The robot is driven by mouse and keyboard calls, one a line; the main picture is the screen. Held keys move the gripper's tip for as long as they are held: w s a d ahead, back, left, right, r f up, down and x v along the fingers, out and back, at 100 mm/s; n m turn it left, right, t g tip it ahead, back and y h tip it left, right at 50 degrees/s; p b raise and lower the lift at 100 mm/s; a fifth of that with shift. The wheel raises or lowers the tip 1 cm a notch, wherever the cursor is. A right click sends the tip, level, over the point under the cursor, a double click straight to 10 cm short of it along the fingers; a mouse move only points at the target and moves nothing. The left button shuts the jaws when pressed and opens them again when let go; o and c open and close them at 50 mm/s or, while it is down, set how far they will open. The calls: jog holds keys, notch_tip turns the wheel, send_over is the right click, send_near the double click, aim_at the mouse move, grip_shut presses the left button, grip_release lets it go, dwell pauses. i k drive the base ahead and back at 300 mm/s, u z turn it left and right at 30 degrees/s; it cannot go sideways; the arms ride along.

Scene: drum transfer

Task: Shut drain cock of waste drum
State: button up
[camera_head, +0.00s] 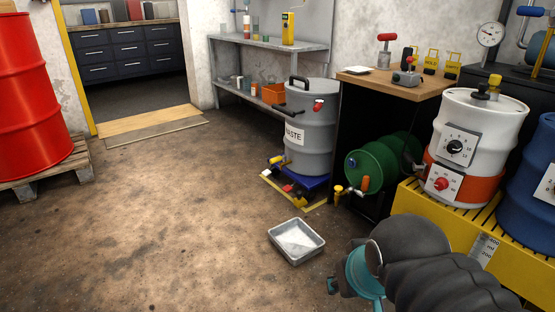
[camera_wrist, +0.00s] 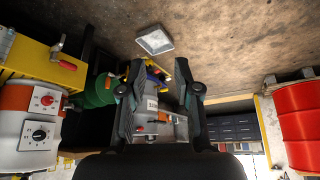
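The grey waste drum (camera_head: 312,150) with a WASTE label stands on a low blue base (camera_head: 305,185) in the head view. Red, yellow and black parts (camera_head: 287,188) sit low at its front; which is the drain cock, and its setting, I cannot tell. A red-handled fitting (camera_head: 318,105) is high on its side. The wrist view is upside down and shows the drum (camera_wrist: 152,104) between my fingers, beyond them. My gripper (camera_wrist: 160,85) is open and empty, apart from the drum. In the head view my gripper (camera_head: 340,285) is partly hidden at bottom right.
A grey tray (camera_head: 296,241) lies on the floor before the drum. A green drum (camera_head: 378,165) with a brass tap (camera_head: 340,191) lies right of it. A white drum (camera_head: 475,140) stands on a yellow platform (camera_head: 435,215). A red drum (camera_head: 35,100) stands left; the middle floor is clear.

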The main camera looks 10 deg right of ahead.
aim_at(275, 160)
jog(key=u, duration=0.35)
jog(key=i, duration=1.5)
